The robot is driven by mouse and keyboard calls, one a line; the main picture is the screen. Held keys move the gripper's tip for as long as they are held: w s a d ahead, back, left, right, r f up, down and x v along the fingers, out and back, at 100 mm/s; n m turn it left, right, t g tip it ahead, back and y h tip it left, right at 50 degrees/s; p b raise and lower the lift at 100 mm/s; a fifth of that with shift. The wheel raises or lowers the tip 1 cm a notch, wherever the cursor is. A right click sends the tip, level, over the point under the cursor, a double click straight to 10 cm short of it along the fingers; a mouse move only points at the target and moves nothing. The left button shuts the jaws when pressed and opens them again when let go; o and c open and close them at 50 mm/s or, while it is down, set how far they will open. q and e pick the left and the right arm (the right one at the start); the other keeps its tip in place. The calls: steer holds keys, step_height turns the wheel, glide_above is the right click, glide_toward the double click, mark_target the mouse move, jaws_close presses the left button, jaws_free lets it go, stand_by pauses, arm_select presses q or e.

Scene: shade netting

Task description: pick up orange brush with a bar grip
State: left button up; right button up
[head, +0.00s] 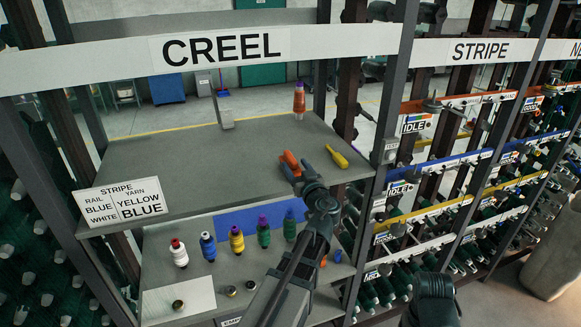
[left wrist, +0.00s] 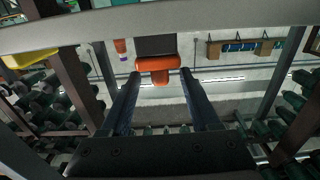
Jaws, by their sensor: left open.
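The orange brush (head: 288,159) lies on the grey upper shelf (head: 200,172) of the creel rack, near its right front part. My left gripper (head: 296,168) is at the brush, coming from the front. In the left wrist view, the orange bar grip and dark body of the brush (left wrist: 158,64) show at the tips of my left gripper (left wrist: 156,76). Part of the brush is hidden behind the fingers in the head view.
A yellow-handled tool (head: 336,156) lies just right of the brush. An orange yarn cone (head: 299,100) stands farther back. A sign card (head: 122,203) hangs at the shelf's left front. Several coloured spools, including a yellow one (head: 237,239), stand below. The shelf's left half is clear.

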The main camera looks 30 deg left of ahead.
mark_target(291, 156)
arm_select(q)
steer(key=x, duration=0.5)
steer(key=shift+w+a, duration=0.1)
steer(key=shift+c, duration=0.3)
jaws_close()
